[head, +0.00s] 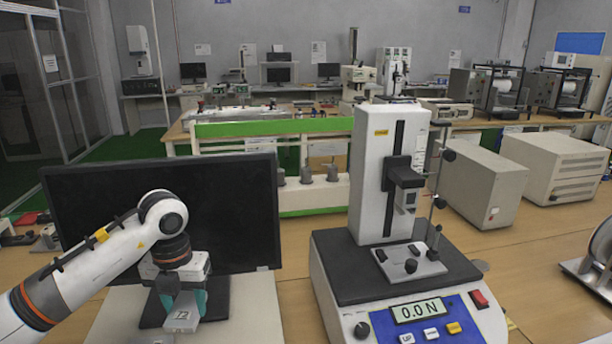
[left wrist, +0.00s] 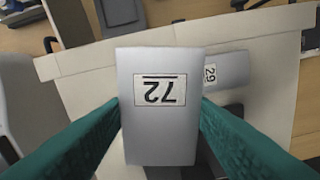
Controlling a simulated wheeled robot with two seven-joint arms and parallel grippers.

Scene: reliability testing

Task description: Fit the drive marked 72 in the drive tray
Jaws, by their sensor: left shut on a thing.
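The drive marked 72 (head: 181,325) is a flat silver-grey block with a white label. It also shows large in the left wrist view (left wrist: 160,140), its label upside down there. My left gripper (head: 182,304) has teal fingers shut on the drive's two sides, in front of the black monitor. In the left wrist view the fingers (left wrist: 160,112) press on its left and right edges. A second grey drive marked 29 (left wrist: 228,68) lies beyond and partly behind it. I cannot make out the drive tray clearly. My right gripper is not in view.
A black monitor (head: 90,215) stands close behind my left gripper. A force tester (head: 388,170) reading 0.0 N stands to the right. A pale board (head: 255,315) lies below the monitor. Bare wooden table (head: 300,290) shows between board and tester.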

